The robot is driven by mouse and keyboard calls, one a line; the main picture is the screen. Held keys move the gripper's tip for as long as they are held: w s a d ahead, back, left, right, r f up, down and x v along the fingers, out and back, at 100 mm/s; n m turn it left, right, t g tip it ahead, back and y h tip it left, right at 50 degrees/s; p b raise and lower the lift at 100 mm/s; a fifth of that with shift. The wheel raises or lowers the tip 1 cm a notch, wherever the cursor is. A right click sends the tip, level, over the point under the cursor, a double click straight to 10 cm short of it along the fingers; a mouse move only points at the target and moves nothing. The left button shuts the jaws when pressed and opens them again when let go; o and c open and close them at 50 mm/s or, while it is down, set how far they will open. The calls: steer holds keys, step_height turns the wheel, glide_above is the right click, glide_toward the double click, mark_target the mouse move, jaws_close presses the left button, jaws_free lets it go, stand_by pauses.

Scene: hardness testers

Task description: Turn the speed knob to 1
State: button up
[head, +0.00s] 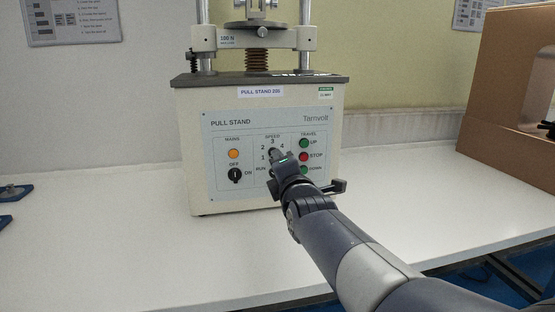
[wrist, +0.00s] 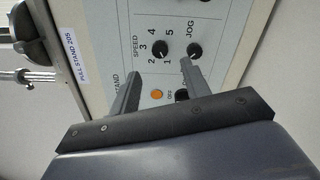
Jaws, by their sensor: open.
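The speed knob (wrist: 161,47) is a small black knob on the light front panel of the pull stand. In the wrist view it sits ringed by the numbers 1 to 5, with the SPEED label beside it. I cannot tell which number its pointer faces. In the head view my gripper (head: 276,170) is in front of the panel at the speed and lower knobs and partly hides them. In the wrist view my gripper (wrist: 162,73) is open, its two fingers apart and nothing between the tips. The speed knob appears just beyond the gap, apparently untouched.
The black jog knob (wrist: 195,50) is close beside the speed knob. The orange mains lamp (head: 233,154) and OFF/ON switch (head: 235,175) are on the panel's left. Green and red travel buttons, including STOP (head: 304,157), are on its right. The white bench (head: 110,240) is clear in front.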

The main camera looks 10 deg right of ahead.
steer(key=shift+s, duration=1.9)
steer(key=w, duration=1)
steer(key=shift+w+b, duration=0.4)
steer(key=shift+b, duration=0.05)
